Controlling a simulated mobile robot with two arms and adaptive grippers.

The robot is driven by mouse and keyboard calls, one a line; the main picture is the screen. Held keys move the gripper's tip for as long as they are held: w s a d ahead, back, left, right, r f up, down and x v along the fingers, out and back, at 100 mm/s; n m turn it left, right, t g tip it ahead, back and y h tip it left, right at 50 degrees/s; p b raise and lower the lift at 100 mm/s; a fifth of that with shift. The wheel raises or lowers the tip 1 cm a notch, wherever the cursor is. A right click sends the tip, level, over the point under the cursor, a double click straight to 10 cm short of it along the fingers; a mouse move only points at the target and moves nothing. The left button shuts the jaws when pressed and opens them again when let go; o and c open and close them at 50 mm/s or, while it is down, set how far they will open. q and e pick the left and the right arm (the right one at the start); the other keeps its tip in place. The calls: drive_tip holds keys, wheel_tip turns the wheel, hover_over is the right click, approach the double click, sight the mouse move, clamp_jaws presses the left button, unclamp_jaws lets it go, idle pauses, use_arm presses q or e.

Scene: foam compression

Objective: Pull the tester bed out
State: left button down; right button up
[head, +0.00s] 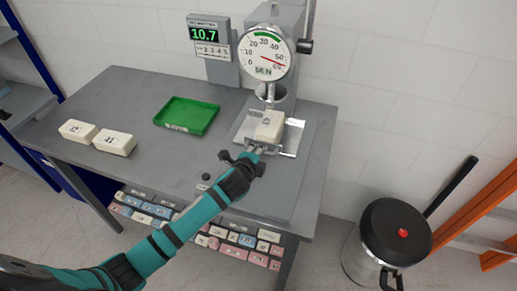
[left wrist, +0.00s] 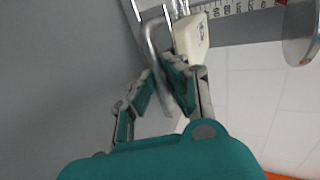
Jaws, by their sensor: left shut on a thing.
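The tester (head: 289,25) stands at the back right of the bench, with a round dial gauge (head: 265,54) above its bed. The metal tester bed (head: 292,139) carries a cream foam block (head: 270,126), directly below the gauge's presser. My left gripper (head: 256,151) reaches the front of the bed. In the left wrist view, my left gripper (left wrist: 178,88) is shut on the bed's grey bar handle (left wrist: 152,45), with the foam block (left wrist: 191,38) just beyond. The fingers partly hide the handle. My right gripper is not in view.
A green tray (head: 187,115) and two more foam blocks, one (head: 78,130) left of the other (head: 115,143), lie on the grey bench (head: 150,170). A digital display (head: 205,35) reads 10.7. A lidded bin (head: 392,238) stands on the floor at right. The bench's front middle is mostly clear.

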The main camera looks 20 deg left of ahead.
use_arm(q)
drive_tip(key=shift+s, duration=0.1)
idle(0.4)
drive_tip(key=shift+s+p, duration=0.8)
drive_tip(key=shift+s, duration=0.7)
drive_tip(key=shift+s+a+p, duration=0.15)
drive_tip(key=shift+s+p, duration=0.8)
drive_tip(key=shift+s, duration=1.65)
drive_tip(key=shift+s+a+p, duration=0.1)
drive_tip(key=shift+s+p, duration=0.45)
drive_tip(key=shift+s, duration=2.1)
drive_tip(key=shift+s+f, duration=0.15)
drive_tip(key=shift+s, duration=2.1)
drive_tip(key=c, duration=1.9)
unclamp_jaws()
drive_tip(key=shift+s+a, duration=0.1)
drive_tip(key=shift+s, duration=0.1)
drive_tip(key=o, duration=0.7)
drive_tip(key=shift+w, duration=0.15)
drive_tip(key=shift+r, duration=0.2)
